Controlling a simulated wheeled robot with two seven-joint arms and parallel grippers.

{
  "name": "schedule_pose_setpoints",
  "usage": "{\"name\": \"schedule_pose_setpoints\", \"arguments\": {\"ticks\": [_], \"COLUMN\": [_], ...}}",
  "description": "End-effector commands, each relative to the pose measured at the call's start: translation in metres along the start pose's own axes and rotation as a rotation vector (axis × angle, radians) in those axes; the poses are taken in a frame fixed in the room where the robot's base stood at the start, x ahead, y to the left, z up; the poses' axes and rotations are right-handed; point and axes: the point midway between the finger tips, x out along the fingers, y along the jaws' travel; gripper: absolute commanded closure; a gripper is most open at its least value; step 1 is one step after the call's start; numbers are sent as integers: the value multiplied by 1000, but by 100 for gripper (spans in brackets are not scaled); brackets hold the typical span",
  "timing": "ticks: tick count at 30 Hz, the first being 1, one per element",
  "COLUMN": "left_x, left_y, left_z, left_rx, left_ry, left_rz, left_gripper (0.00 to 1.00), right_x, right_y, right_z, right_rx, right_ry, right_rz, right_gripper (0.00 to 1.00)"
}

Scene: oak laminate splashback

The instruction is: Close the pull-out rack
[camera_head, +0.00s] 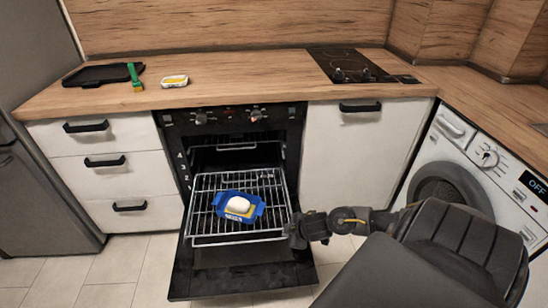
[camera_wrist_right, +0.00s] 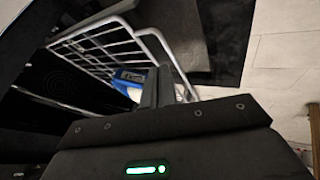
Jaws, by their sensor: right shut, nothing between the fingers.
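The pull-out rack (camera_head: 205,228) is a wire grid drawn out of the black oven, above its lowered door (camera_head: 195,284). A blue dish (camera_head: 219,202) with a white item in it sits on the rack. My right gripper (camera_head: 296,231) is shut and empty at the rack's front right corner; I cannot tell whether it touches the wire. In the right wrist view the rack (camera_wrist_right: 100,42) and part of the blue dish (camera_wrist_right: 126,76) show beyond the dark gripper (camera_wrist_right: 158,88). My left gripper is not in view.
A black tray (camera_head: 92,76), a green-handled brush (camera_head: 134,76) and a small yellow-and-white container (camera_head: 175,81) lie on the wooden counter (camera_head: 235,83). A washing machine (camera_head: 470,165) stands at right, drawers (camera_head: 100,142) at left. Tiled floor is clear at front left.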

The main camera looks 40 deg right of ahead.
Motion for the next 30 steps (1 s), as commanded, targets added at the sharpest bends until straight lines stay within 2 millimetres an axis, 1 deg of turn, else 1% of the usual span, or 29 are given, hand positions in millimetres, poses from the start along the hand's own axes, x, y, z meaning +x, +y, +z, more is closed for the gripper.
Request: {"name": "schedule_pose_setpoints", "arguments": {"ticks": [3, 6, 8, 11, 14, 21, 24, 27, 30], "left_x": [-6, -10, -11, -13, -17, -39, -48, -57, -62], "left_y": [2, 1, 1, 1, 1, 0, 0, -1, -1], "left_z": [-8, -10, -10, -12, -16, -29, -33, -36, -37], "left_rx": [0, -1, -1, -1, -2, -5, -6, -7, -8], "left_ry": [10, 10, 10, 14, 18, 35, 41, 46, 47], "left_rz": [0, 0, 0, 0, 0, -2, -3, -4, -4], "left_gripper": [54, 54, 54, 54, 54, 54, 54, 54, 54], "right_x": [-12, -16, -16, -11, 1, 44, 60, 72, 80], "right_y": [4, 4, 4, 4, 4, 4, 4, 5, 5], "right_z": [-11, -14, -15, -14, -14, -15, -15, -16, -16], "right_rx": [-46, -56, -56, -54, -52, -51, -53, -52, -54], "right_ry": [16, 20, 20, 19, 19, 20, 21, 20, 21], "right_rz": [5, 4, 4, 5, 6, 6, 6, 6, 6], "right_gripper": [100, 100, 100, 100, 100, 100, 100, 100, 100]}}
